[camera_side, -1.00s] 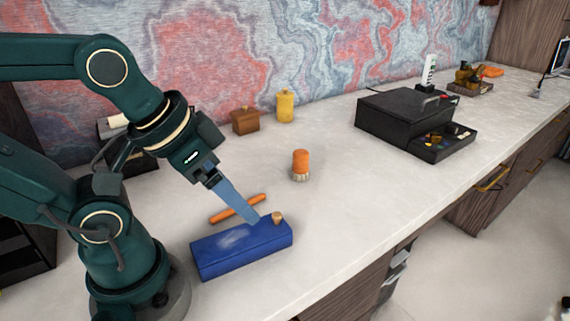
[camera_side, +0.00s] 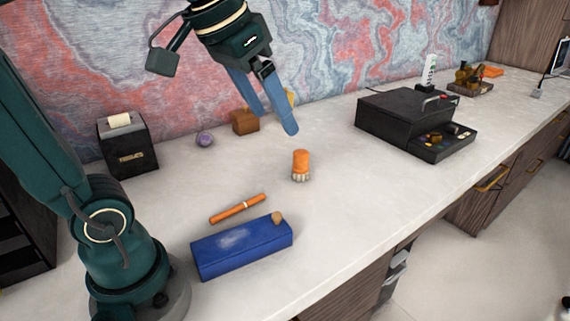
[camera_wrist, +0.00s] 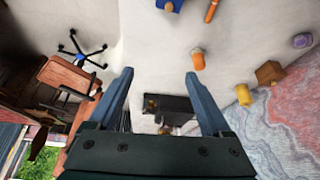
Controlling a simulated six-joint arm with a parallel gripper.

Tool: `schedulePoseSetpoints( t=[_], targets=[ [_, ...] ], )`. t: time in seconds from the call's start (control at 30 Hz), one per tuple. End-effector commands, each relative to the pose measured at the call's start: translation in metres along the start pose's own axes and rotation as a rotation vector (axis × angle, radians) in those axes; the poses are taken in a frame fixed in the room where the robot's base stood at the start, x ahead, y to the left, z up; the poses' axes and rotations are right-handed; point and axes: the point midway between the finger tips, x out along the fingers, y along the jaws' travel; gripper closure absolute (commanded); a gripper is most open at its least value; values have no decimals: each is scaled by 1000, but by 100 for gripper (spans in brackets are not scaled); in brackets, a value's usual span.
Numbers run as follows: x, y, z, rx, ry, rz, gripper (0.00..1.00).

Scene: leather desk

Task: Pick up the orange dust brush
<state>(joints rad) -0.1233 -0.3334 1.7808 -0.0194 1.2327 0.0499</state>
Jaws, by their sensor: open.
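My gripper (camera_side: 280,122) is open and empty. In the side view it hangs in the air above and behind the brush. In the wrist view both blue fingers of my gripper (camera_wrist: 160,75) are spread wide with nothing between them.
A blue box (camera_side: 241,247) and an orange stick (camera_side: 238,208) lie left of the brush. A black case (camera_side: 400,121) stands right. Desk around the brush is clear.

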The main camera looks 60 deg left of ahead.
Motion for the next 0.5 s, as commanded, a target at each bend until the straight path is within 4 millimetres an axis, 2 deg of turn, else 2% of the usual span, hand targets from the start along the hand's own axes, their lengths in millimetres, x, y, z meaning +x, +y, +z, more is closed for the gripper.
schedulePoseSetpoints(
  t=[0.03,0.2,0.4,0.5],
  targets=[
    [4,-6,-16,-16,-9,-7,17],
    [21,-31,-67,-57,-26,-26,17],
    [54,-68,-112,-103,-46,-47,17],
    [70,-85,-125,-119,-51,-54,17]
  ],
)
